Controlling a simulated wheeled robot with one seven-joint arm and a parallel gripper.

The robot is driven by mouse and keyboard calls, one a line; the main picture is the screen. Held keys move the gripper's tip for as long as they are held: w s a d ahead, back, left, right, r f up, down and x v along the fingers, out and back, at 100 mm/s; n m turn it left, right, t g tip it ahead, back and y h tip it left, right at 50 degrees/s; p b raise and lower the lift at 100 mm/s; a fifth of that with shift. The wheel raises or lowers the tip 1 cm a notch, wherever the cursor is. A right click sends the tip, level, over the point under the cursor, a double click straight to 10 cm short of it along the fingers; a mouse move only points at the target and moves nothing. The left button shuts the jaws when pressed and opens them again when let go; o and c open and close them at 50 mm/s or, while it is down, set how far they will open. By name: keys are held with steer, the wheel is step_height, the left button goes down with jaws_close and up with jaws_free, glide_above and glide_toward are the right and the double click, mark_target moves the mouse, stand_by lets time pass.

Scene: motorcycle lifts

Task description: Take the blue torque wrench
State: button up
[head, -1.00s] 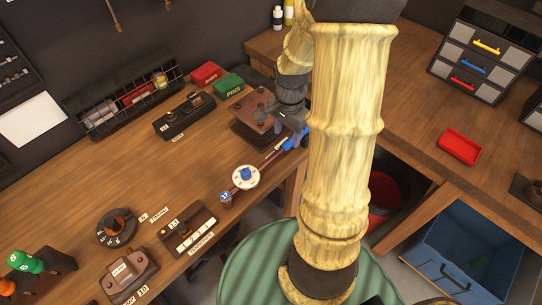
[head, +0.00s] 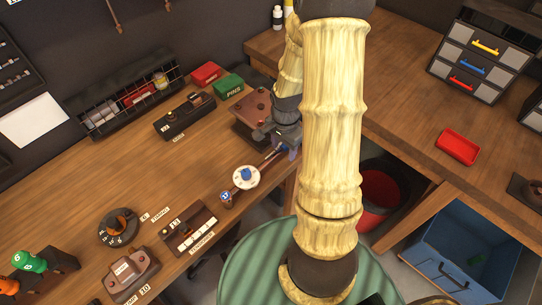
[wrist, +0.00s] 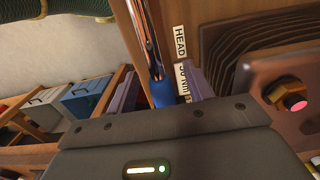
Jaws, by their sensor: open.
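The blue torque wrench (head: 272,156) lies near the front edge of the wooden bench, with its round white dial around the shaft toward the left. My gripper (head: 286,149) is open at the handle end and hides much of the blue handle. In the wrist view, the blue handle (wrist: 162,93) and its shiny shaft lie between my purple fingers (wrist: 160,88). The lower end of the handle is hidden behind the gripper body. I cannot tell whether a finger touches it.
A brown block with bolts (head: 252,108) stands close behind my gripper; it also shows in the wrist view (wrist: 257,75). Green PINS (head: 228,86) and red boxes (head: 205,75) stand further back. A blue bin (head: 465,250) and red bucket (head: 380,190) are below the bench.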

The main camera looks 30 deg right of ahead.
steer(key=shift+f, duration=0.1)
stand_by(0.4)
jaws_close()
step_height(320, 180, up, 10)
steer(key=shift+r+b, duration=0.1)
steer(key=shift+b, duration=0.25)
stand_by(0.4)
stand_by(0.4)
